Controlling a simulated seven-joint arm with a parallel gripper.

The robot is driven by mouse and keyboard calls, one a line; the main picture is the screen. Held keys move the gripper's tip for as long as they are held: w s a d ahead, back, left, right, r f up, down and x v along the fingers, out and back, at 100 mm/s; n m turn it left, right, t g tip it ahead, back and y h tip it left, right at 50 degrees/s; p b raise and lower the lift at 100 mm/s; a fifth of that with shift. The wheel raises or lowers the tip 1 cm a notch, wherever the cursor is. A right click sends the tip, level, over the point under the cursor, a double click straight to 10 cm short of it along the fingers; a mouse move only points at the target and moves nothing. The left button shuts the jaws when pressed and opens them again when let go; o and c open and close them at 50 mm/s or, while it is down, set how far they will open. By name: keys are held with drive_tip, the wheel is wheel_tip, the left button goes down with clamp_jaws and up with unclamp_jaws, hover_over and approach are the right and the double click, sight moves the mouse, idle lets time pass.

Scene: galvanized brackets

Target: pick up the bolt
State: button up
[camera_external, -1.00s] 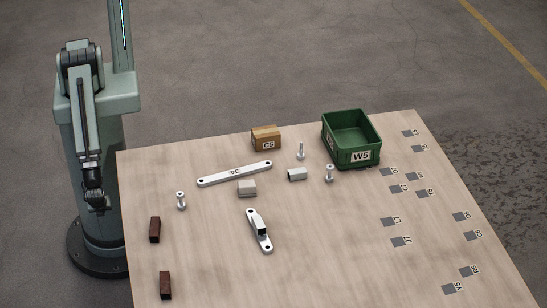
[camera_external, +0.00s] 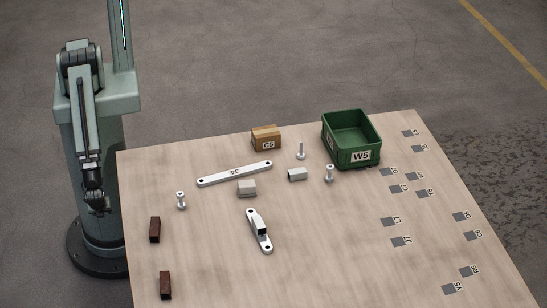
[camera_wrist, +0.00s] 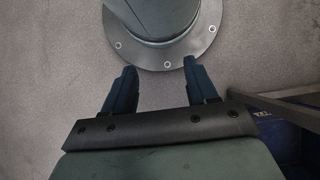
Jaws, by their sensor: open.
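Three silver bolts stand upright on the wooden table in the external view. One bolt (camera_external: 181,201) is at the left, nearest my arm. Another bolt (camera_external: 300,151) stands at the back, left of the green bin. A third bolt (camera_external: 329,173) stands just in front of that bin. My gripper (camera_external: 97,207) hangs low beside the table's left edge, away from all the bolts. In the wrist view my gripper (camera_wrist: 158,72) is open and empty, with grey floor between its fingers. No bolt shows in the wrist view.
The table (camera_external: 330,260) holds a long bracket (camera_external: 235,174), a short bracket with a block on it (camera_external: 259,231), a cardboard box (camera_external: 265,138), a green bin (camera_external: 361,157), a grey block (camera_external: 247,188), a pale sleeve (camera_external: 298,174) and two brown blocks (camera_external: 155,229). The front middle is clear.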

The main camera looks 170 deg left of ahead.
drive_tip(key=w+a+r+m+t, duration=0.15)
drive_tip(key=w+r, duration=0.45)
drive_tip(key=w, duration=0.6)
drive_tip(key=w+d+r+m+t, duration=0.1)
drive_tip(key=w+r+t, duration=0.1)
drive_tip(key=w+r, duration=0.65)
drive_tip(key=w+a+r+m+t, duration=0.1)
drive_tip(key=w+r, duration=0.2)
drive_tip(key=w, duration=1.1)
drive_tip(key=w+a+r+m+t, duration=0.1)
drive_tip(key=w+a+r+m, duration=0.15)
drive_tip(key=w+r, duration=0.65)
wheel_tip(320, 180, up, 17)
drive_tip(key=m+t, duration=0.1)
drive_tip(key=m, duration=1.1)
hover_over(181, 204)
drive_tip(key=shift+s+f, duration=0.3)
drive_tip(key=shift+s, duration=0.15)
drive_tip(key=shift+w+f, duration=0.2)
drive_tip(key=shift+f, duration=6.25)
